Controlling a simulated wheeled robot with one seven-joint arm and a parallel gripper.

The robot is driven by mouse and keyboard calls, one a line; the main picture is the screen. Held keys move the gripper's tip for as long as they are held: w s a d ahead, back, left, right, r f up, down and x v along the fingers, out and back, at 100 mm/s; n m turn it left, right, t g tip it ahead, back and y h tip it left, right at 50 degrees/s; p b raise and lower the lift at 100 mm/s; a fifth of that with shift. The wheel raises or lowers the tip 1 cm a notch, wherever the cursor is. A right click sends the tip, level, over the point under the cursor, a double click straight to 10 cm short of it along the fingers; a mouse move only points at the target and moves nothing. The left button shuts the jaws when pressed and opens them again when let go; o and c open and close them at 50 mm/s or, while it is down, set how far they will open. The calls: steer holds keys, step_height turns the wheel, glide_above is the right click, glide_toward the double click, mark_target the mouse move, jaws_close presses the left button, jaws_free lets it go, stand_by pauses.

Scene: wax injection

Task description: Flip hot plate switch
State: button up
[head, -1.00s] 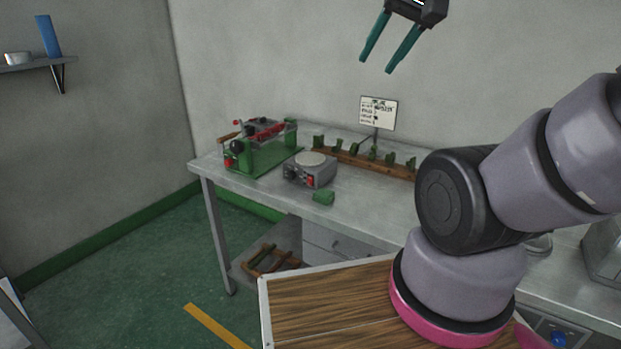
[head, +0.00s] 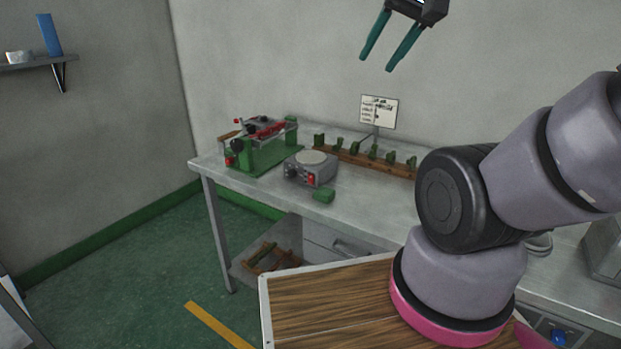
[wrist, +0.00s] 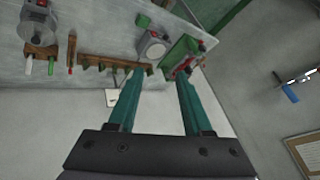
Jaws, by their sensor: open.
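The hot plate (head: 311,168) is a small grey box with a round pale top, standing on the grey workbench (head: 352,205). Its red switch (head: 311,180) is on the front face. In the wrist view the hot plate (wrist: 153,46) shows beyond the fingertips, slightly left of centre. My gripper (head: 377,64) is open and empty, high above the bench near the back wall, apart from everything. Its two teal fingers (wrist: 156,77) point toward the bench in the wrist view.
A green wax injection machine (head: 262,145) stands left of the hot plate. A green block (head: 324,195) lies in front of it. Behind are a wooden rack (head: 365,160) with green pieces and a sign (head: 379,111). Space above the hot plate is clear.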

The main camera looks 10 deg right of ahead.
stand_by(0.3)
jaws_close()
stand_by(1.6)
